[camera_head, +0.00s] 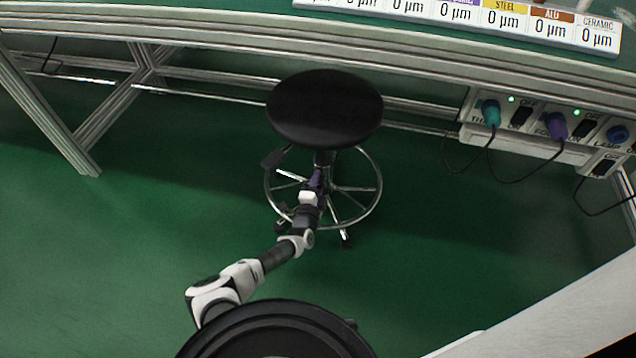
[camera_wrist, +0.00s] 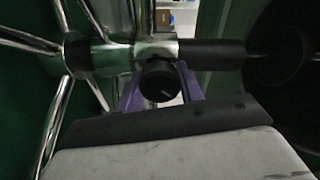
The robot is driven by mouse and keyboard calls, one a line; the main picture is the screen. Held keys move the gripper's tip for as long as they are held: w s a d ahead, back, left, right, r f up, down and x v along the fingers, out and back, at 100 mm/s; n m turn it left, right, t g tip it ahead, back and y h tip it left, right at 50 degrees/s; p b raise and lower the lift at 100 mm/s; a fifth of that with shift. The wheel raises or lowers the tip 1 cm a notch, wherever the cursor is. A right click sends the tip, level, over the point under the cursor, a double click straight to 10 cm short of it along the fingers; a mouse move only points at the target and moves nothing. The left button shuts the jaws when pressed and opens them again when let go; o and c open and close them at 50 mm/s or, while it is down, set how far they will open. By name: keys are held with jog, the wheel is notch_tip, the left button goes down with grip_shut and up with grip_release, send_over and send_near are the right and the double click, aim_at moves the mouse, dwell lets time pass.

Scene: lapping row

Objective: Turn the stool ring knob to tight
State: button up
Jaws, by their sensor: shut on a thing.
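The stool has a round black seat (camera_head: 324,108) and a chrome foot ring (camera_head: 378,205) with spokes around its column. In the wrist view the ring knob (camera_wrist: 160,83) is a dark round knob with a light mark on its face, in front of the chrome hub (camera_wrist: 155,50). My gripper (camera_wrist: 160,90) has purple fingers, one on each side of the knob, and is shut on it. In the head view my gripper (camera_head: 317,180) reaches in under the seat at the column. The knob is hidden there.
The workbench edge (camera_head: 250,40) runs above and behind the stool. A socket panel (camera_head: 545,125) with plugs and hanging cables is at the right. A metal bench leg (camera_head: 50,110) stands at the left. The green floor around the stool is clear.

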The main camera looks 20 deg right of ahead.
jog(key=o, duration=1)
jog(key=p+v, duration=0.3)
jog(key=v, duration=1)
jog(key=shift+s+a+p, duration=0.3)
jog(key=shift+p, duration=0.05)
